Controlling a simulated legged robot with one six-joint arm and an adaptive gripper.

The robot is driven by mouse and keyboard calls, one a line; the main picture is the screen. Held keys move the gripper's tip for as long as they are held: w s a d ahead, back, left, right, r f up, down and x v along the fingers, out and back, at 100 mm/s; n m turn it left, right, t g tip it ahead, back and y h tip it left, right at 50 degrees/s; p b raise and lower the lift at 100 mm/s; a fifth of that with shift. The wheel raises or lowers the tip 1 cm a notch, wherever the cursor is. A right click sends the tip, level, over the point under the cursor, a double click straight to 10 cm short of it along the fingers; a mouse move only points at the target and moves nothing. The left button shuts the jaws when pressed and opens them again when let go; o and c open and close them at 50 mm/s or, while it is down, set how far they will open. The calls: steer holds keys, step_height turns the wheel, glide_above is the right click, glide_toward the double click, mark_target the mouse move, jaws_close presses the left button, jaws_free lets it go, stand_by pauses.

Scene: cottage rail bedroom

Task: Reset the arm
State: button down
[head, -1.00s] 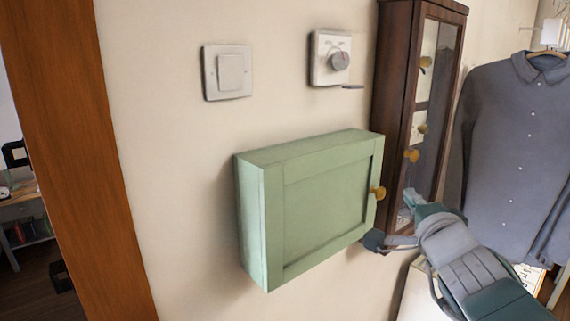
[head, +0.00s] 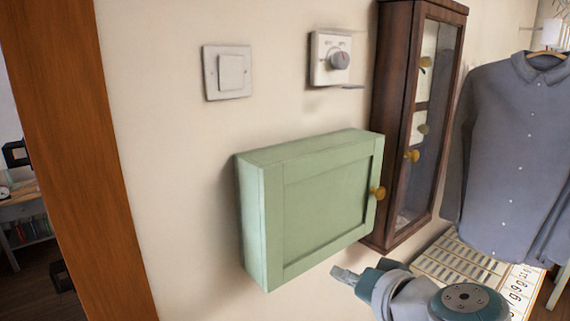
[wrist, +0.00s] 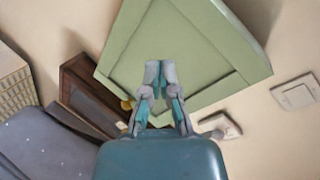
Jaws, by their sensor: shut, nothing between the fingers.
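My gripper (wrist: 160,72) is shut and empty in the wrist view, its two fingertips together in front of the green wall cabinet (wrist: 165,40). In the head view my gripper (head: 343,275) is at the lower middle, below and in front of the green cabinet (head: 325,205). The cabinet's door is shut, with a yellow knob (head: 377,193) on its right side. The gripper appears apart from the cabinet and from the knob. My arm comes in from the bottom edge, right of centre.
A dark wooden glass-fronted cabinet (head: 393,130) stands right of the green one. A light switch (head: 228,72) and a dial control (head: 331,60) are on the wall above. A grey shirt (head: 505,150) hangs at the right. A wooden door frame (head: 75,160) is at the left.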

steer(key=s+d+f+n+g+h, duration=0.4)
steer(key=s+d+f+g+h, duration=0.2)
steer(key=s+f, duration=0.5)
steer(key=shift+d+f+h, duration=0.25)
steer(key=shift+d+h, duration=0.1)
steer(key=shift+h, duration=0.05)
stand_by(0.7)
